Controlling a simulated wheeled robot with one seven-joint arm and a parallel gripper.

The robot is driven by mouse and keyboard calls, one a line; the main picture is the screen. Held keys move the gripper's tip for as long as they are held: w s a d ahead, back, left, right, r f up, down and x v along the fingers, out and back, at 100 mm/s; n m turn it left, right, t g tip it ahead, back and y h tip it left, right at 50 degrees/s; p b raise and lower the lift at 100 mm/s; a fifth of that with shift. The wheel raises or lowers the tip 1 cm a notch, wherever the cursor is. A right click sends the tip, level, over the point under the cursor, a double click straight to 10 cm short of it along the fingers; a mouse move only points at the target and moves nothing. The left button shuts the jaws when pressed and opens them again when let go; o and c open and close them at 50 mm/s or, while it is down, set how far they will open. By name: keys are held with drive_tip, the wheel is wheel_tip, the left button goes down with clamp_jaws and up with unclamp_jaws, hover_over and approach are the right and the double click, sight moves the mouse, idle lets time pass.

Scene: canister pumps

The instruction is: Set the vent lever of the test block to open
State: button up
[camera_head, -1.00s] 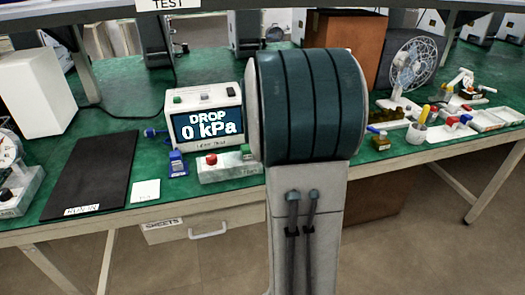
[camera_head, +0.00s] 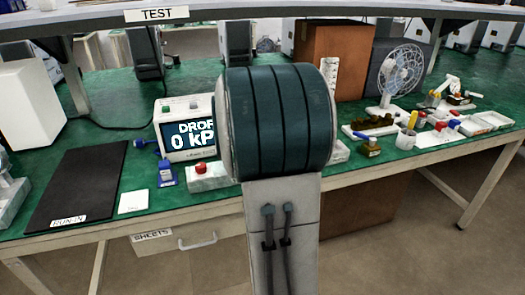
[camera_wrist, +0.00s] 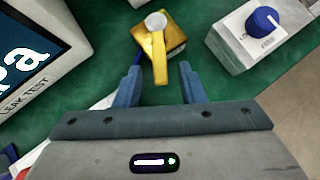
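In the wrist view a brass-coloured block (camera_wrist: 174,44) sits on the green bench top, with a yellow lever (camera_wrist: 159,60) on it. The lever turns about a round grey pivot cap and points down the picture, toward my gripper. My gripper (camera_wrist: 161,68) is open, its two blue fingers on either side of the lever's free end, with a visible gap on both sides. Whether the fingers are level with the lever in height I cannot tell. In the head view my arm hides the gripper and the brass block.
A leak-test display (camera_head: 192,134) reads DROP 0 kPa; its corner (camera_wrist: 38,45) is left in the wrist view. A grey block with a blue knob (camera_wrist: 263,20) stands right.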

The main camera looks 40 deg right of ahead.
drive_tip(key=p+v, duration=0.4)
drive_tip(key=v, duration=1)
